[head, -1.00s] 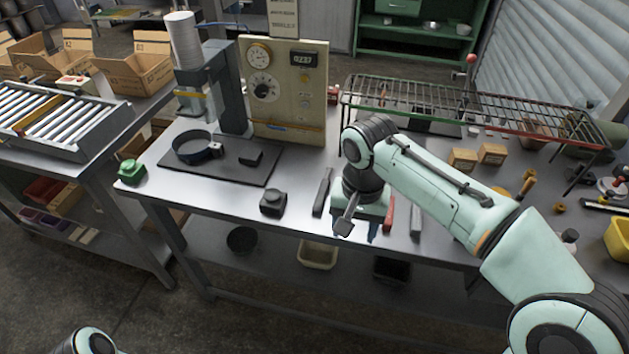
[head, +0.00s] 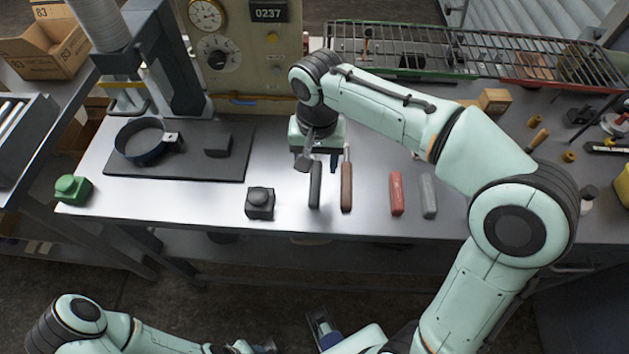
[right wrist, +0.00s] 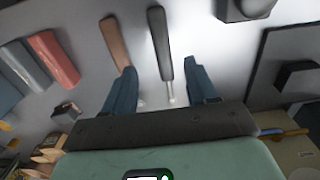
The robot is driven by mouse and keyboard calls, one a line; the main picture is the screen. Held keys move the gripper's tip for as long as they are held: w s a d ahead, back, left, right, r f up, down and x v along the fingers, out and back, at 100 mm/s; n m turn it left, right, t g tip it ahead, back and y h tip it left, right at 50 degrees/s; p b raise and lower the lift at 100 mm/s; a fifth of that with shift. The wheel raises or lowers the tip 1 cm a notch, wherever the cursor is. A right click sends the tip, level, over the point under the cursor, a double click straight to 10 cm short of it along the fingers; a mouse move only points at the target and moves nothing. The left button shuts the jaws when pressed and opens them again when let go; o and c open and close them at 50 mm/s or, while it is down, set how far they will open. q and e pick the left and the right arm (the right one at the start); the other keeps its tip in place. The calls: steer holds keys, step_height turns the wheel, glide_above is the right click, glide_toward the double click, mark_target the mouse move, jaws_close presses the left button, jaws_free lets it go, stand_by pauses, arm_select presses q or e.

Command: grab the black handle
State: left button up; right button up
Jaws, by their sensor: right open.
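A brown handle (head: 347,185) lies close right of the black one, near one finger. A red handle (head: 396,192) and a grey handle (head: 428,195) lie further right. A black block with a knob (head: 260,202) sits to the left. A wire rack (head: 470,55) stands behind.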

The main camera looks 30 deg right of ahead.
mark_target(316, 180)
steer(key=shift+w+f+b, duration=0.2)
steer(key=shift+f+b, duration=0.05)
steer(key=shift+f, duration=1.55)
steer(key=shift+w+f+b, duration=0.15)
steer(key=shift+f+b, duration=0.05)
steer(key=shift+f, duration=1.55)
jaws_close()
